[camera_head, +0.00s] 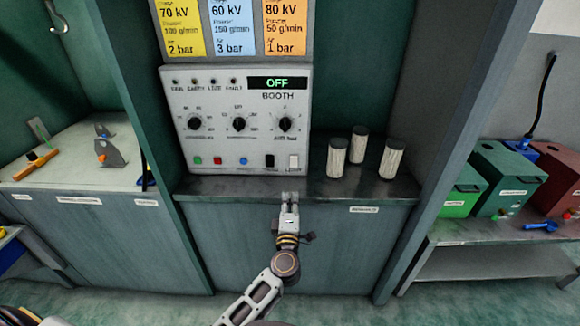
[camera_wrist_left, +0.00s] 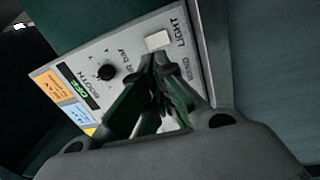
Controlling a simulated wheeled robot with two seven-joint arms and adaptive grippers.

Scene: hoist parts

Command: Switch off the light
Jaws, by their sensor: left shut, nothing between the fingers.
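The control panel (camera_head: 215,130) is a grey box with dials, coloured buttons and a green "OFF" display above the word BOOTH. At its lower right is a white rocker switch (camera_head: 293,161); in the left wrist view this white switch (camera_wrist_left: 157,40) has the word LIGHT beside it. A black switch (camera_head: 270,160) sits just left of it in the head view. My left gripper (camera_head: 289,197) is shut and empty, below and in front of the white switch. In the left wrist view its fingertips (camera_wrist_left: 155,66) appear close to the switch; I cannot tell whether they touch. My right gripper is not in view.
Several ridged cylinders (camera_head: 360,150) stand on the dark ledge (camera_head: 240,187) right of the panel. Coloured cards (camera_head: 230,28) hang above it. Booth side walls stand left and right. A white bench (camera_head: 70,172) is at left; green and red boxes (camera_head: 505,175) are at right.

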